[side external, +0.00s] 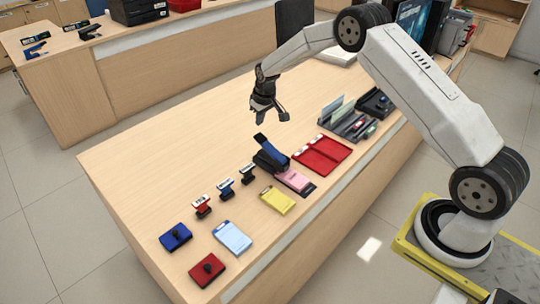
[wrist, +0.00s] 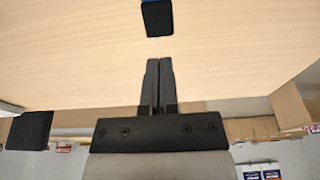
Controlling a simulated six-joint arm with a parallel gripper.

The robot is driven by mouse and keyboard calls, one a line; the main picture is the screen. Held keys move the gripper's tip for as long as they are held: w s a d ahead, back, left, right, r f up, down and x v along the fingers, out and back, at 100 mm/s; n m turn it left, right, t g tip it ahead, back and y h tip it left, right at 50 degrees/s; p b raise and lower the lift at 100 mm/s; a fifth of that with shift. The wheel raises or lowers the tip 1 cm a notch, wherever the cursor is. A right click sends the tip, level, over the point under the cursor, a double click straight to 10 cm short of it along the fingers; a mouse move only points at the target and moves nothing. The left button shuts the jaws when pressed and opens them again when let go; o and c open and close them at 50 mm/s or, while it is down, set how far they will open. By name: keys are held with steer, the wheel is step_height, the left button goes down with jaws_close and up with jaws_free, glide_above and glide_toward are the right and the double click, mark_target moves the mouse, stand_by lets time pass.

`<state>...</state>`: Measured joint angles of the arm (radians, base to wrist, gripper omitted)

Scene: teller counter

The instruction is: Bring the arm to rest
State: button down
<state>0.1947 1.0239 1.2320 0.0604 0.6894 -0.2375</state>
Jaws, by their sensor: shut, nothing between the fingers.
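My gripper (side external: 269,112) hangs in the air above the teller counter (side external: 160,150), clear of everything on it. In the wrist view its two fingers (wrist: 158,64) lie side by side, shut with nothing between them. My arm reaches in from the right, bent over the counter.
On the counter are a dark blue stapler-like device (side external: 270,155), a red tray (side external: 322,154), several stamps (side external: 226,188), yellow (side external: 277,200) and light blue (side external: 232,237) pads, and blue (side external: 175,237) and red (side external: 207,270) ink pads. The counter's left part is bare.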

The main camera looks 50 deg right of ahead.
steer(key=shift+r, duration=0.25)
steer(key=shift+s+a+r, duration=0.25)
steer(key=shift+s+r, duration=0.1)
steer(key=s+a+r, duration=0.3)
steer(key=s, duration=0.7)
steer(key=s+a+r, duration=0.3)
steer(key=s+a, duration=0.1)
steer(key=s, duration=0.6)
steer(key=s+a+r, duration=0.3)
steer(key=s, duration=0.7)
steer(key=shift+s+a, duration=0.25)
steer(key=shift+s, duration=0.05)
